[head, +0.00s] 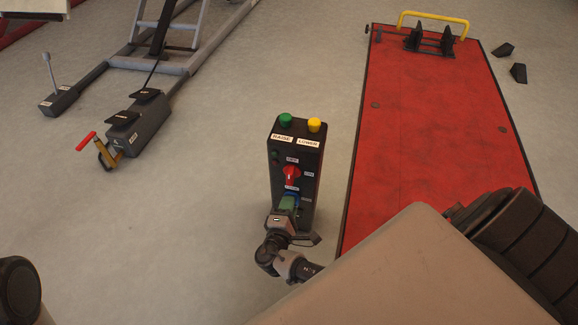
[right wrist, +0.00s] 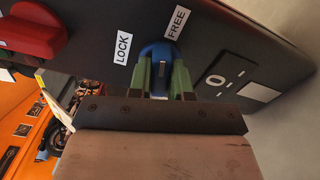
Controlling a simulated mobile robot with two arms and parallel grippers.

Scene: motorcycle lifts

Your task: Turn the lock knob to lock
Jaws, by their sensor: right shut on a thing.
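The dark control box (head: 310,170) stands upright in the middle of the head view. Its blue lock knob (right wrist: 158,49) sits low on the front face, between the LOCK label (right wrist: 123,47) and the FREE label (right wrist: 178,22). My right gripper (head: 288,203) is at the knob. In the right wrist view its green fingers (right wrist: 161,78) lie on either side of the knob and are shut on it. The fingers hide part of the knob, so I cannot tell which label it points to. My left gripper is not in view.
A red rotary switch (head: 291,175) is just above the knob; green (head: 286,120) and yellow (head: 314,125) buttons top the box. A red lift platform (head: 440,120) lies close on the right. A foot pump unit (head: 139,127) is on the left. Grey floor between is clear.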

